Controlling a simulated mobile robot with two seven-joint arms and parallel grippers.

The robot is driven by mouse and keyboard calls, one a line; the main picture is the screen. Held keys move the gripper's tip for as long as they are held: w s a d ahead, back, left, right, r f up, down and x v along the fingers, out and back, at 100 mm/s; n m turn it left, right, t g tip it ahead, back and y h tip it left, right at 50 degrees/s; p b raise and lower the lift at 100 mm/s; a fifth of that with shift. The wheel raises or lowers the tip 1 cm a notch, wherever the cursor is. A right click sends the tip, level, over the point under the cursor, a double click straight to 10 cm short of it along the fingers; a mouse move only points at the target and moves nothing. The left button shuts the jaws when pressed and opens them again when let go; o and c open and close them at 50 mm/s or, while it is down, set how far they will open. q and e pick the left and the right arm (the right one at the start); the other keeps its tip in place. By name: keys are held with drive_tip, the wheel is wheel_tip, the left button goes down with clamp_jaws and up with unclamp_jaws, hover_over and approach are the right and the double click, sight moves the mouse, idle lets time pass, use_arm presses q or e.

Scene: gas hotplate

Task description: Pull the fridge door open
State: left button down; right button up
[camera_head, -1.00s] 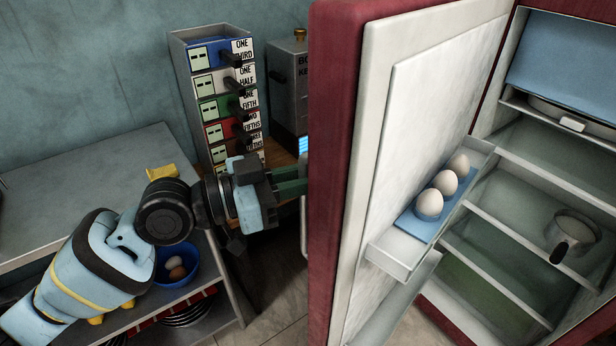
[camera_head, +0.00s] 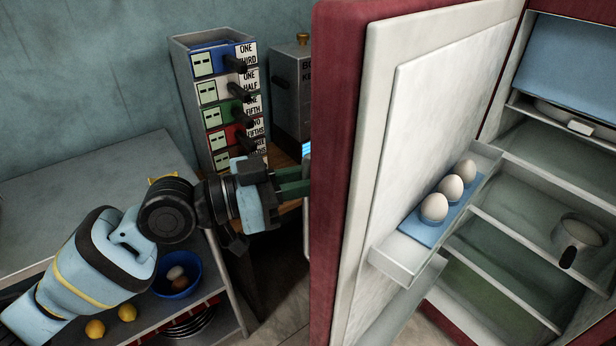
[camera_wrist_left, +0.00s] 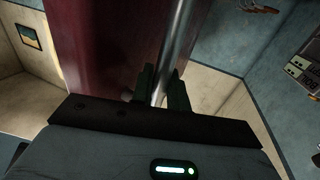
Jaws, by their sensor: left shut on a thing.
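The red fridge door (camera_head: 335,150) stands wide open, its white inner side (camera_head: 440,90) facing right in the head view. Its door shelf (camera_head: 400,262) holds three white eggs (camera_head: 452,190) on a blue holder. My left gripper (camera_wrist_left: 163,90) is shut on the metal door handle (camera_wrist_left: 178,50), a vertical bar in front of the red door in the left wrist view. In the head view the left gripper's fingers (camera_head: 292,182) reach the door's outer side, and the door hides most of the handle. My right gripper is not in view.
The fridge interior (camera_head: 530,190) is exposed, with a pot (camera_head: 576,236) on a shelf. A drawer tower (camera_head: 222,100) and grey machine (camera_head: 292,85) stand behind my left gripper. A shelf unit (camera_head: 90,200) with a blue bowl (camera_head: 178,290) is at left.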

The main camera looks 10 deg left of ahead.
use_arm(q)
drive_tip(key=c, duration=1.4)
unclamp_jaws()
drive_tip(key=shift+c, duration=0.2)
drive_tip(key=b+v, duration=0.2)
drive_tip(key=v, duration=0.5)
drive_tip(key=shift+s+a, duration=0.2)
drive_tip(key=shift+a, duration=0.1)
